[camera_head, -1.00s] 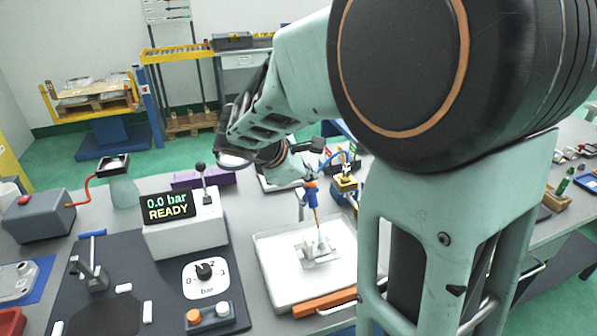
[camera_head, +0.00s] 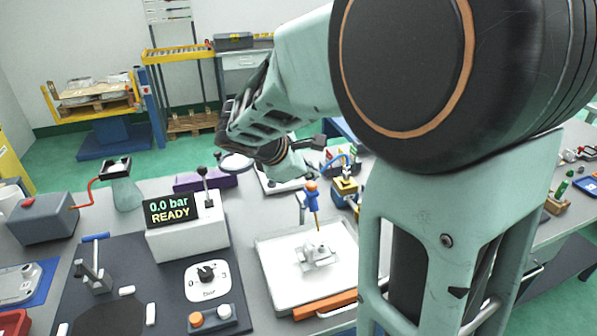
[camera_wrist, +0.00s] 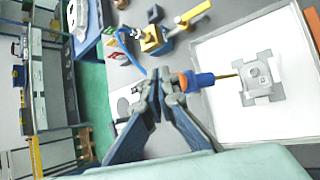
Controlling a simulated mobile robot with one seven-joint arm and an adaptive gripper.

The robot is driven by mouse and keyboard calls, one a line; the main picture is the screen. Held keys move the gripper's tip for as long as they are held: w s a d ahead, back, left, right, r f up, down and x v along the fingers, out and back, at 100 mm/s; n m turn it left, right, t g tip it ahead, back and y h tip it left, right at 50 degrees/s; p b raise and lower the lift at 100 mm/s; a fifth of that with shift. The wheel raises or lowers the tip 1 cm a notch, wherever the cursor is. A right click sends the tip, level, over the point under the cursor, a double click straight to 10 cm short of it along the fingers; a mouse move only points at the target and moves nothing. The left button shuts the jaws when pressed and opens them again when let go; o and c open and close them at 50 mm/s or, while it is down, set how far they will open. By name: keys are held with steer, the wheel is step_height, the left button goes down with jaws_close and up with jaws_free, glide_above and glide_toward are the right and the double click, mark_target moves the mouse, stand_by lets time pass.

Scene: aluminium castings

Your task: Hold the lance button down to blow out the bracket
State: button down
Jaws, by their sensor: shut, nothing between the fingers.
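The lance (camera_head: 312,198) is blue with an orange button end and a thin brass nozzle. It stands over the tray, nozzle pointing down at the bracket. In the wrist view the lance (camera_wrist: 205,80) lies just beyond my fingertips, its orange button (camera_wrist: 184,82) close beside them; I cannot tell whether they touch. The bracket (camera_head: 318,255) is a pale grey casting on the white tray (camera_head: 275,285); it also shows in the wrist view (camera_wrist: 258,78). My gripper (camera_wrist: 166,82) is shut and empty. In the head view it is hard to make out behind my arm.
The display box (camera_head: 185,232) reads 0.0 bar READY. A pressure dial (camera_head: 207,275) and a two-button box (camera_head: 211,318) stand left of the tray. An orange handle (camera_head: 325,304) lies at its front edge. A brass-yellow fitting (camera_head: 345,188) with a blue hose is behind the lance.

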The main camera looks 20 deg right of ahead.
mark_target(310, 185)
steer(key=shift+r, duration=0.1)
step_height(310, 185, up, 5)
steer(key=p, duration=0.4)
stand_by(0.3)
stand_by(0.4)
